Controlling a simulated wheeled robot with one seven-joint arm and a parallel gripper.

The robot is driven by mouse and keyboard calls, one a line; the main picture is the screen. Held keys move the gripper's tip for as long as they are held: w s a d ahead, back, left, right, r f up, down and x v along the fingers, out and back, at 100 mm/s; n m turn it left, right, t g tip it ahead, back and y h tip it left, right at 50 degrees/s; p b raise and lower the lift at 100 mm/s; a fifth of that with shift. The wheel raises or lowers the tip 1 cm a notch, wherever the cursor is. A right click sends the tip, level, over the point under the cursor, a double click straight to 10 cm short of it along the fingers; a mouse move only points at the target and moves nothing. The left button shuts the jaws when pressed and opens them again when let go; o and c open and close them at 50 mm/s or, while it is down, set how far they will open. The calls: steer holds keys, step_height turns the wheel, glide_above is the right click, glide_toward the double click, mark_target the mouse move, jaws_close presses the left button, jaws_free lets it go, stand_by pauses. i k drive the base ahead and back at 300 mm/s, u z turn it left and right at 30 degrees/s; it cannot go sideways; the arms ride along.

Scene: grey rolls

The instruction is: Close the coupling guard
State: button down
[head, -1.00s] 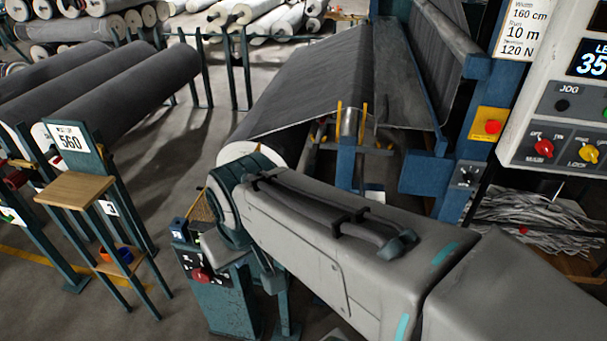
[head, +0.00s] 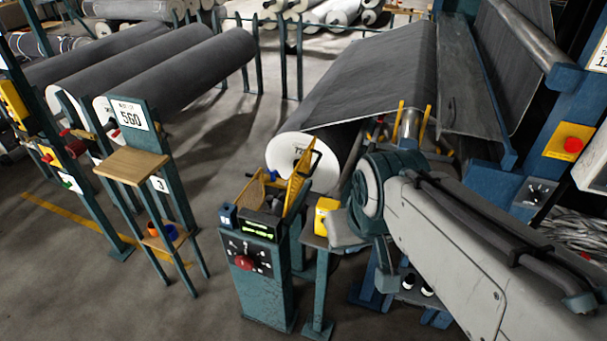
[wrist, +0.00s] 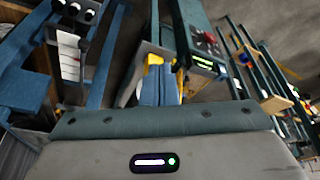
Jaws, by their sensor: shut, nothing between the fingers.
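The coupling guard (head: 301,175) looks like the yellow mesh cover on top of a teal pedestal, at the near end of a large grey roll (head: 292,151). It stands raised and tilted, so it looks open. A tan mesh part (head: 255,189) sits to its left. In the wrist view, my gripper (wrist: 160,82) shows as two blue fingers pressed together, with nothing visible between them. Yellow patches show beside and behind the fingers; I cannot tell whether they are the guard. In the head view my arm is right of the pedestal and its fingertips are not clear.
The pedestal (head: 262,285) carries a red knob and a green display. A yellow box (head: 326,216) on a post stands close between it and my arm. A stand with a wooden shelf (head: 137,165) is at left. Floor between stand and pedestal is clear.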

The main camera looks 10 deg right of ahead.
mark_target(306, 175)
steer(key=u, duration=0.15)
steer(key=i, duration=1)
steer(key=z, duration=0.8)
